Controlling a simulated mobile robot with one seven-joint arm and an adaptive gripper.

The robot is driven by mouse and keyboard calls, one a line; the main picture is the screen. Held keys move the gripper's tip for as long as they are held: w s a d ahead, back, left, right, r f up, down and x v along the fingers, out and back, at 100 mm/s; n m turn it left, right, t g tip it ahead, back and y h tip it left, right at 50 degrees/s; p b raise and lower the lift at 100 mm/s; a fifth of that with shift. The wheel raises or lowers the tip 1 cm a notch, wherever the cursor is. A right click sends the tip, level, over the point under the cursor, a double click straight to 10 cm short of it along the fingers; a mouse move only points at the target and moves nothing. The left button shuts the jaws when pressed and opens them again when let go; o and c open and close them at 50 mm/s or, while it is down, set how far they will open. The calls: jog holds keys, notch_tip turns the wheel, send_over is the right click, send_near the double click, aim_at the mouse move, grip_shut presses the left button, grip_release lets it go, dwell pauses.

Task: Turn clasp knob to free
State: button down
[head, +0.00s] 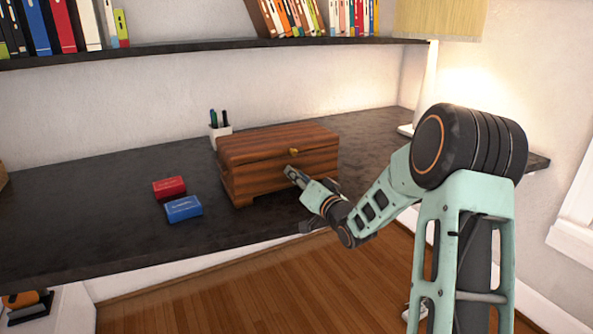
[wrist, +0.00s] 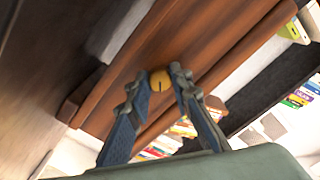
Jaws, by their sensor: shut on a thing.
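A brown wooden box (head: 255,160) with a striped grain stands closed on the dark desk. A small gold fitting (head: 294,151) shows on the front of its lid. In the wrist view, the round gold clasp knob (wrist: 159,81) shows between my fingertips. My gripper (head: 289,172) reaches the box's front from the right, just below the gold fitting.
A red box (head: 169,187) and a blue box (head: 184,209) lie on the desk (head: 90,225) left of the wooden box. A pen cup (head: 219,131) stands behind it. A lamp (head: 427,80) stands at the back right. A book shelf (head: 180,47) runs above.

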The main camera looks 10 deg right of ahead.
jog(key=m+p, duration=0.3)
jog(key=m, duration=0.2)
jog(key=shift+d+r, duration=0.1)
jog(key=shift+m+p, duration=0.95)
jog(key=shift+m, duration=0.85)
jog(key=c, duration=1.7)
grip_release()
jog(key=shift+c, duration=0.2)
jog(key=v, duration=1.2)
